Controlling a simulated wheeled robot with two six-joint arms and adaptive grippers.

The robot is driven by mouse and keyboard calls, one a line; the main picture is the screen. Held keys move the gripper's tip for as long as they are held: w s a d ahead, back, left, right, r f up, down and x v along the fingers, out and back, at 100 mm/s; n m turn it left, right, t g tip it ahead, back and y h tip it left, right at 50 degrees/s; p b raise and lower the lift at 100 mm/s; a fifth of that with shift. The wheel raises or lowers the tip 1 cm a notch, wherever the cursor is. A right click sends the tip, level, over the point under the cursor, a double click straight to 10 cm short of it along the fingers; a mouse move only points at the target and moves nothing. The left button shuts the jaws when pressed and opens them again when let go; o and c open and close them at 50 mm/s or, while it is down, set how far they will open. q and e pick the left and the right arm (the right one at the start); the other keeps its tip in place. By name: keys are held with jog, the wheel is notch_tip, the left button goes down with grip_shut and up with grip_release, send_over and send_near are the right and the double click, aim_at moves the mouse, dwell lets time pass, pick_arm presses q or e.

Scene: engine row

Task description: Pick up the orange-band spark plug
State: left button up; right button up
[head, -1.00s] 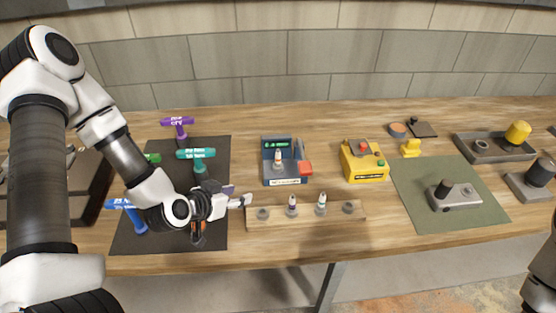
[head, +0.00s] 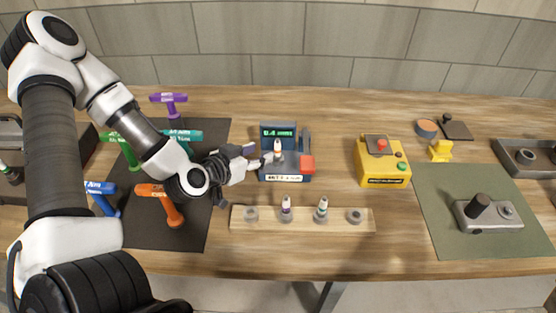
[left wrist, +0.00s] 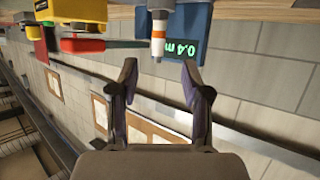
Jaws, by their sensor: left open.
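The orange-band spark plug (head: 277,153) stands upright in the blue gauge (head: 279,130), whose green display reads 0.4 mm. It is white with an orange band, which shows clearly in the left wrist view (left wrist: 158,31). My left gripper (head: 254,156) is open, just left of the plug and pointing at it. In the left wrist view the plug is ahead of the open fingers (left wrist: 160,68), roughly centred on the gap between them. I see no contact. My right gripper is not in view.
A wooden rack (head: 302,224) in front holds a purple-band plug (head: 286,210) and a green-band plug (head: 322,210). The gauge's red part (head: 307,163) is right of the plug. A yellow box (head: 383,160) stands farther right. T-handle tools stand on the dark mat (head: 190,232) at left.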

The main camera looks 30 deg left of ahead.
aim_at(277, 154)
pick_arm(q)
jog(key=x, duration=0.4)
jog(key=shift+f, duration=0.4)
jog(key=x, duration=0.5)
jog(key=shift+d+f, duration=0.2)
jog(key=shift+f, duration=0.15)
jog(key=shift+s, duration=0.15)
jog(key=shift+s+a+r, duration=0.1)
jog(key=c, duration=0.5)
grip_shut()
